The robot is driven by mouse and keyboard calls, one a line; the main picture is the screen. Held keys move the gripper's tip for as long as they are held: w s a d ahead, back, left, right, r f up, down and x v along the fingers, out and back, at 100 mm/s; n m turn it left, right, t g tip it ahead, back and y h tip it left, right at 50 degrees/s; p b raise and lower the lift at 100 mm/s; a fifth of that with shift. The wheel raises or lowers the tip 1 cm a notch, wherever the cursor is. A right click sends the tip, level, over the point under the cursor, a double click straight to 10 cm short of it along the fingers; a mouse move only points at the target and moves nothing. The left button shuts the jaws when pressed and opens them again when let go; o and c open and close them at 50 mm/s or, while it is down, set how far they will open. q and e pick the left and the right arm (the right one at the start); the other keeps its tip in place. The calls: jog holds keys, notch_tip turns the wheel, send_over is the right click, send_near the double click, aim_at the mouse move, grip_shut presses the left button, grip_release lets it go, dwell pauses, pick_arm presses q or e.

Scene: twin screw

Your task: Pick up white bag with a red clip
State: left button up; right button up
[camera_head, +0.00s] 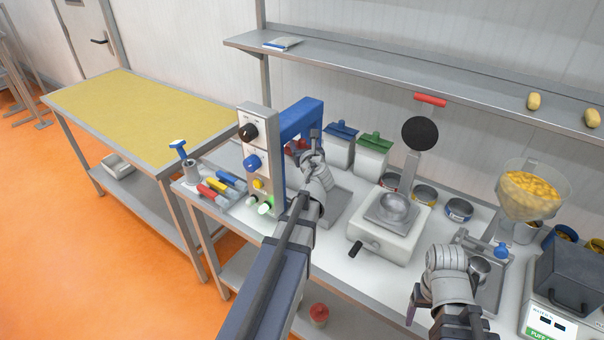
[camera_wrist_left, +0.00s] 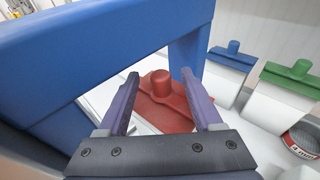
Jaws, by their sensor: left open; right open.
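My left gripper (camera_head: 312,148) is open, beside the blue arch of the machine. In the left wrist view its two fingers (camera_wrist_left: 161,76) stand apart, with the red clip (camera_wrist_left: 166,112) and its round knob showing between and beyond them. In the head view, only a bit of the red clip (camera_head: 291,147) shows behind the arch and my gripper. The white bag under the clip is mostly hidden, and I cannot tell whether the fingers touch it. My right gripper (camera_head: 416,304) is open and empty at the front of the bench.
A blue machine arch (camera_wrist_left: 110,50) is close on the left. White bags with a blue clip (camera_head: 341,130) and a green clip (camera_head: 375,142) stand to the right. A white press (camera_head: 385,235) sits mid-bench. A shelf (camera_head: 440,87) runs above.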

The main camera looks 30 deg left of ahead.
pick_arm(q)
jog(key=b+x, duration=0.1)
jog(key=x, duration=0.4)
jog(key=shift+f, duration=0.2)
jog(key=shift+d, duration=0.1)
grip_shut()
dwell(1.1)
